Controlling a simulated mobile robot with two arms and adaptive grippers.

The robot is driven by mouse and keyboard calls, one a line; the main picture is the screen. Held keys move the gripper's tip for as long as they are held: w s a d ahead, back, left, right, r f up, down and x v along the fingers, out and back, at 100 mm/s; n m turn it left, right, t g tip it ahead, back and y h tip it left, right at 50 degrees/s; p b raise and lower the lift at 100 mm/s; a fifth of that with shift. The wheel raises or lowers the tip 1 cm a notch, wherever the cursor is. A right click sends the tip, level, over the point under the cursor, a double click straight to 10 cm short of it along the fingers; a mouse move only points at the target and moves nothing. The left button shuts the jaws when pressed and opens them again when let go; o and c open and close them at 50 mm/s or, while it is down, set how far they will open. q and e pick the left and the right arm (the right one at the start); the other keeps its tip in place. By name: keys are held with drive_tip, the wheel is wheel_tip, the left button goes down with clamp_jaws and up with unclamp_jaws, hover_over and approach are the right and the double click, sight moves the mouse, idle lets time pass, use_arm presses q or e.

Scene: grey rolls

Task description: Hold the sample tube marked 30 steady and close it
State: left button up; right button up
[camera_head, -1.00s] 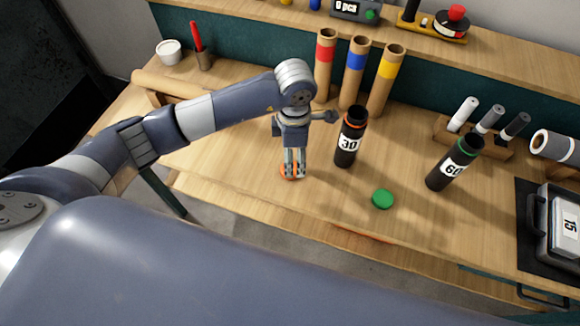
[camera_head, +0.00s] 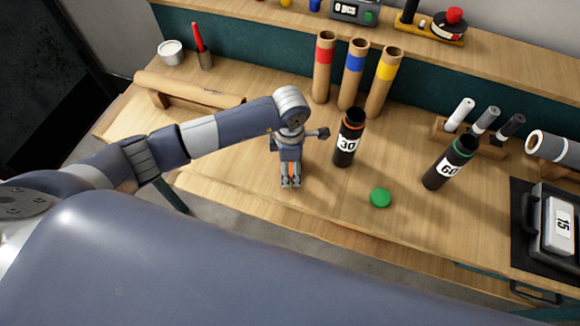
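The tube marked 30 (camera_head: 348,141) is black with an orange neck ring and an open top; it stands upright on the bench. My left gripper (camera_head: 290,182) is left of the tube and in front of it, apart from it, fingers pointing down. Orange of the cap (camera_head: 285,168) shows between its fingers; they look shut on it, and most of the cap is hidden. My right gripper is not in view.
The tube marked 60 (camera_head: 450,164), with a green ring and open top, stands to the right. A green cap (camera_head: 380,197) lies on the bench between the tubes, nearer the front. Three cardboard rolls (camera_head: 352,74) stand behind tube 30. A marker holder (camera_head: 478,137) is at the right.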

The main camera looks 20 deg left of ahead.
sight(290, 167)
use_arm(q)
drive_tip(key=c, duration=0.6)
drive_tip(key=shift+r, duration=0.1)
drive_tip(key=shift+r+b, duration=0.35)
drive_tip(key=shift+r, duration=0.15)
wheel_tip(290, 167, up, 2)
drive_tip(key=shift+w+r+b, duration=0.1)
drive_tip(key=shift+r+b, duration=0.1)
drive_tip(key=shift+b, duration=0.45)
drive_tip(key=shift+s+d+r+b, duration=0.25)
drive_tip(key=shift+s+d+b, duration=0.4)
drive_tip(key=shift+s, duration=1.95)
drive_tip(key=shift+s+d+r+b, duration=0.25)
drive_tip(key=shift+s+d+b, duration=0.45)
drive_tip(key=shift+s, duration=1.95)
drive_tip(key=shift+s+d+r+b, duration=0.25)
drive_tip(key=shift+s+d+b, duration=0.4)
drive_tip(key=shift+s, duration=1.95)
drive_tip(key=shift+d, duration=0.15)
